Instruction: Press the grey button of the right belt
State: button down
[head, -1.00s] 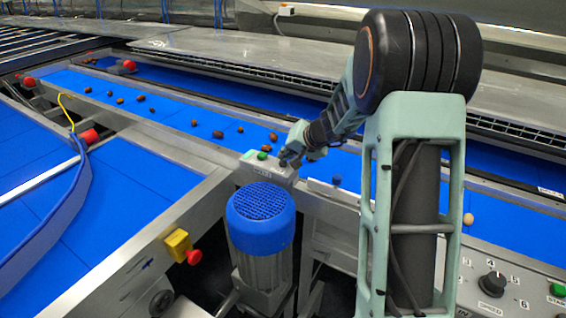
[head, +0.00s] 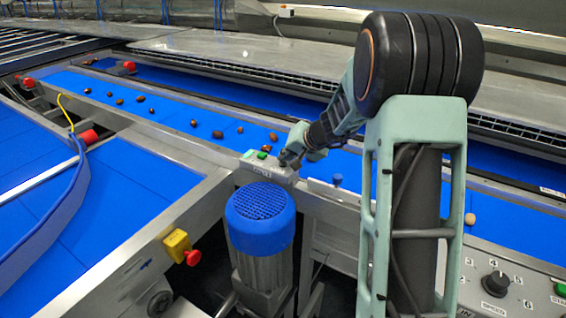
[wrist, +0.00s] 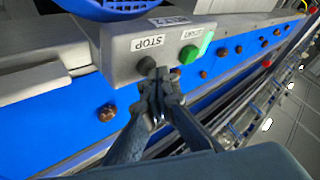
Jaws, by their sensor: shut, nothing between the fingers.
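A grey control box (head: 250,168) sits on the edge of the right belt (head: 165,112). In the wrist view the box (wrist: 118,62) carries a green button (wrist: 188,54) by the START label and a dark grey button (wrist: 147,65) by the STOP label. My gripper (head: 287,160) is at the right end of the box. In the wrist view my gripper (wrist: 155,76) is shut and empty, its fingertips right at the grey button and partly covering it. I cannot tell whether they touch it. The green button also shows in the head view (head: 262,155).
Several dates (head: 217,134) lie on the right belt. A blue-capped motor (head: 260,215) stands just in front of the box. A yellow box with a red stop button (head: 193,257) is on the left belt's frame. A panel with a dial (head: 495,283) is at lower right.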

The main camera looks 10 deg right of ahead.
aim_at(285, 163)
dwell(0.3)
jog(key=shift+r+p, duration=0.45)
jog(key=shift+r, duration=0.4)
jog(key=shift+r, duration=0.1)
jog(key=shift+r+p, duration=1.6)
jog(key=shift+r, duration=0.85)
